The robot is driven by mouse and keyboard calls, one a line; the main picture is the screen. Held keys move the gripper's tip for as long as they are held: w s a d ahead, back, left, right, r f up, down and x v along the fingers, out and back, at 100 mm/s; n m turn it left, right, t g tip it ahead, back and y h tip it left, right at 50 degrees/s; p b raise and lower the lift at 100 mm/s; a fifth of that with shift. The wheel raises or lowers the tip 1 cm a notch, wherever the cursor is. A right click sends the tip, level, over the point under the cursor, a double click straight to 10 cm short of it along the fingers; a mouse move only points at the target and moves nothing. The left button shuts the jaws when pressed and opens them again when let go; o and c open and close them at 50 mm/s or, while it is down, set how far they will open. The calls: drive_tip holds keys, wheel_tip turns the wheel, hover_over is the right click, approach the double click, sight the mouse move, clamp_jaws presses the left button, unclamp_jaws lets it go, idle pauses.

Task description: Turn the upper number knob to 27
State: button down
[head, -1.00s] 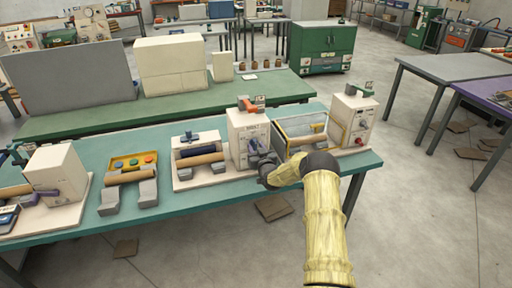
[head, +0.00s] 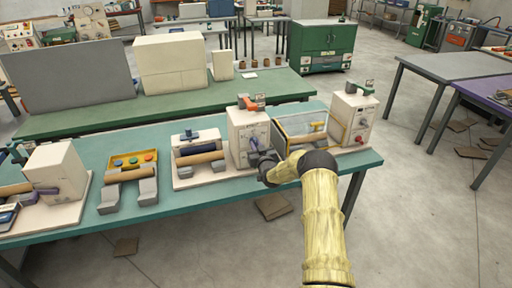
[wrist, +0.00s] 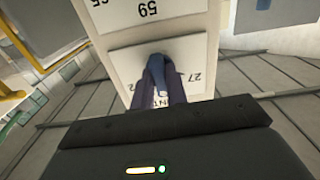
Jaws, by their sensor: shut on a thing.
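My gripper (head: 262,158) is at the front of a cream machine box (head: 243,122) on the bench, and the arm partly covers the box's lower front. In the wrist view the box's white dial plate (wrist: 202,55) appears upside down. My gripper (wrist: 160,94) is shut on a blue-grey knob (wrist: 157,66), with one dark finger on each side. The number 27 shows to the right of the knob, and part of a printed word shows just beside the fingers. A second plate (wrist: 125,12) carries 59. The knob's exact pointing is hard to tell.
A roller unit (head: 198,160) stands left of the box. A yellow-framed unit (head: 300,135) and another cream box (head: 352,118) stand to the right. An orange-handled piece (head: 252,102) sits on top of the box. Bare teal bench (head: 110,228) lies along the front.

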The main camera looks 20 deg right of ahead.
drive_tip(key=shift+f, duration=0.1)
drive_tip(key=n+b, duration=1.1)
drive_tip(key=b, duration=0.5)
drive_tip(key=shift+b, duration=0.35)
drive_tip(key=shift+n, duration=0.4)
drive_tip(key=c, duration=1.4)
unclamp_jaws()
drive_tip(key=shift+s, duration=0.1)
